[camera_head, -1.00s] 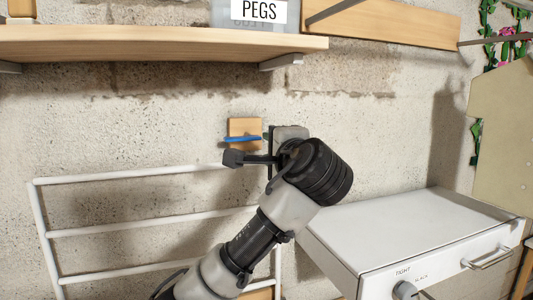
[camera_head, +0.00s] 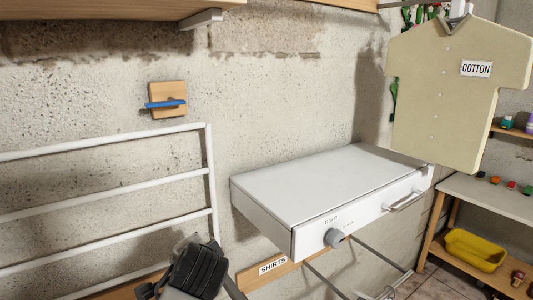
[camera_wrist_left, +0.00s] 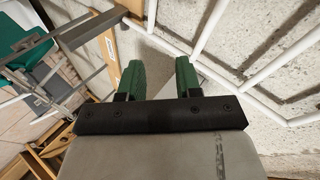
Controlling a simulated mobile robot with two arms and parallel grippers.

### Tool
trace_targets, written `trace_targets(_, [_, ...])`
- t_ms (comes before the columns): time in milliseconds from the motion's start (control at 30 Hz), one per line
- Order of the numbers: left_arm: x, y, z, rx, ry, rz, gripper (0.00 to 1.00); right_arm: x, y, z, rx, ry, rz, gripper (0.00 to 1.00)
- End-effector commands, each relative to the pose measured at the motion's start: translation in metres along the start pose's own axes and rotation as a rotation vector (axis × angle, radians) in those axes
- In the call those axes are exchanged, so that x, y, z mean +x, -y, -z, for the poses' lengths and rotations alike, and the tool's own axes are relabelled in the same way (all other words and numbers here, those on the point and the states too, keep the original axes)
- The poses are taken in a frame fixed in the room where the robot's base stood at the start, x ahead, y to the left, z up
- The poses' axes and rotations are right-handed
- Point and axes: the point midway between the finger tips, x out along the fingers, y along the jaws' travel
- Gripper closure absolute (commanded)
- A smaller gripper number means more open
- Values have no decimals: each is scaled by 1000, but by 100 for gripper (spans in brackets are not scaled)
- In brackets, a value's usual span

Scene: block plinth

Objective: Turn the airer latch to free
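The airer latch is a blue bar (camera_head: 166,104) lying nearly level across a small wooden block (camera_head: 167,88) on the wall. The white-railed airer (camera_head: 100,188) stands below it against the wall. My left arm is low in the head view, well below the latch and apart from it; its fingers are not clear there. In the left wrist view my left gripper (camera_wrist_left: 160,75) has its two green-padded fingers apart with nothing held between them. White rails pass just beyond the fingers. The latch is not seen in the left wrist view. My right gripper is in neither view.
A white box unit (camera_head: 315,190) with a grey knob (camera_head: 334,237) juts from the wall to the right. A shirt-shaped board marked COTTON (camera_head: 455,95) hangs beyond it. A shelf (camera_head: 110,8) is above the latch. A yellow tub (camera_head: 475,250) sits low at right.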

Motion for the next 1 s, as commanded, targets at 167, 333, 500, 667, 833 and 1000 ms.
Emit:
trace_targets(167, [6, -88, -72, -167, 45, -209, 66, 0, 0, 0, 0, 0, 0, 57])
trace_targets(333, [-11, -156, -140, -336, 122, -370, 66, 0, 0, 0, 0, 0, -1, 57])
trace_targets(500, [-42, -204, -198, -484, 214, -484, 66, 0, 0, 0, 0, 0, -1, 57])
trace_targets(667, [-68, -229, -232, -577, 285, -545, 66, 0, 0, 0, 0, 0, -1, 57])
trace_targets(833, [-94, -246, -260, -650, 350, -587, 66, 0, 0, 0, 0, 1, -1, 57])
trace_targets(1000, [-109, -261, -280, -704, 405, -617, 66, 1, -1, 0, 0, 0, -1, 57])
